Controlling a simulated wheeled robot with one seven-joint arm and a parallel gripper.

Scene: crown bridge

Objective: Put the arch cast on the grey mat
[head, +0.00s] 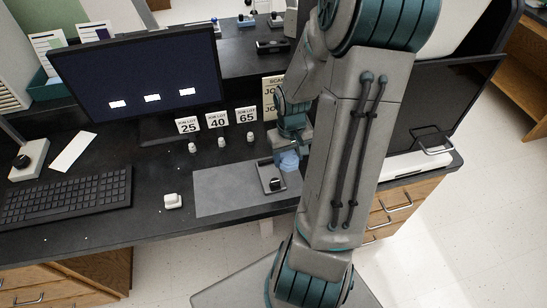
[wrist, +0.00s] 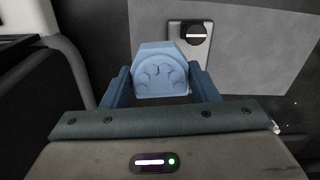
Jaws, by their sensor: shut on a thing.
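The arch cast is a light blue block with a rounded top and a scalloped face. In the wrist view the arch cast (wrist: 160,72) sits between the two blue fingers of my gripper (wrist: 160,90), which is shut on it. In the head view the arch cast (head: 289,161) shows at the end of my arm, near the right end of the grey mat and partly hidden by my gripper (head: 288,150). The grey mat (head: 225,190) lies flat on the black desk; it also shows in the wrist view (wrist: 255,65). I cannot tell the cast's height above the desk.
A small grey plate with a black round knob (head: 272,178) is at the mat's right part. A keyboard (head: 65,197) lies left.

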